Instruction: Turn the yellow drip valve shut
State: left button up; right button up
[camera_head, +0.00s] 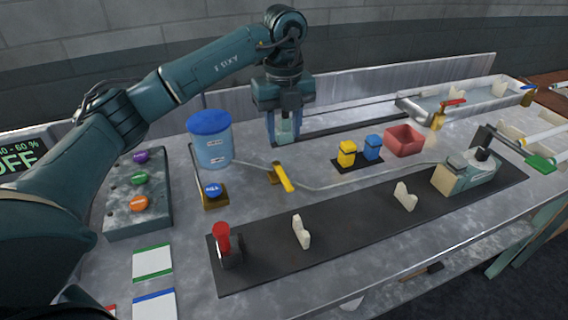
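The yellow drip valve (284,178) sits on the bench in the middle of the view, on a thin grey line that runs from the blue-lidded container to the right. Its yellow lever lies across that line at an angle. My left gripper (284,138) points downward behind the valve, apart from it, with the arm reaching over from the left. My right gripper is not in view.
The blue-lidded container (212,148) stands left of the valve, with a blue button (213,190) in front. Yellow and blue blocks (347,154) and a red bin (404,140) stand to the right. A dark mat (350,228) with pale holders and a red-handled clamp (222,240) lies in front.

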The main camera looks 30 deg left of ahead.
aim_at(284, 177)
pick_arm(q)
notch_tip(284, 177, down, 11)
jog(key=shift+f+p, duration=0.2)
jog(key=shift+p, duration=0.4)
grip_shut()
dwell(0.3)
